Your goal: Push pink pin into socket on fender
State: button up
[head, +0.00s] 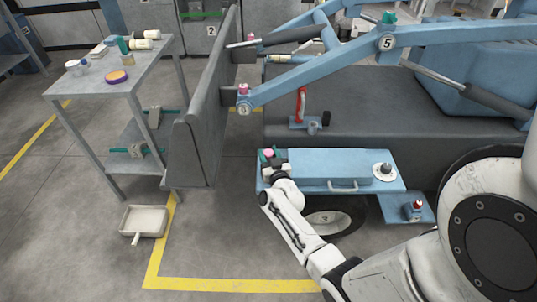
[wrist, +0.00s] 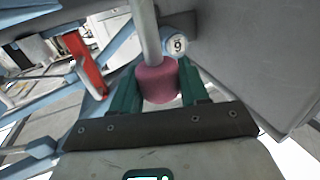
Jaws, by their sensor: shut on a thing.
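The pink pin shows in the wrist view as a pink head (wrist: 157,84) with a grey shaft (wrist: 147,30) running to the top edge. The green fingers of my gripper (wrist: 160,78) stand on both sides of the head and are shut on it. In the head view the pink head (head: 268,154) is a small spot in my gripper (head: 270,158), at the left end of the blue fender (head: 335,163). The shaft's far end is out of the wrist view. I cannot see the socket that takes the pin, nor tell whether the shaft is in it.
A blue part labelled 9 (wrist: 178,46) is close behind the pin. A red lever (head: 301,104) stands behind the fender. A grey upright panel (head: 205,110) and a table (head: 120,75) are to the left. A tray (head: 144,220) lies on the floor.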

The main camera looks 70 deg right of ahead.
jog(key=shift+f+b, duration=1.35)
jog(key=shift+f, duration=0.35)
jog(key=o, duration=1.1)
jog(key=shift+o, duration=0.2)
jog(key=shift+a, duration=0.1)
jog(key=p+v, duration=0.1)
jog(key=v, duration=0.9)
jog(key=shift+s+a, duration=0.2)
jog(key=shift+s, duration=0.15)
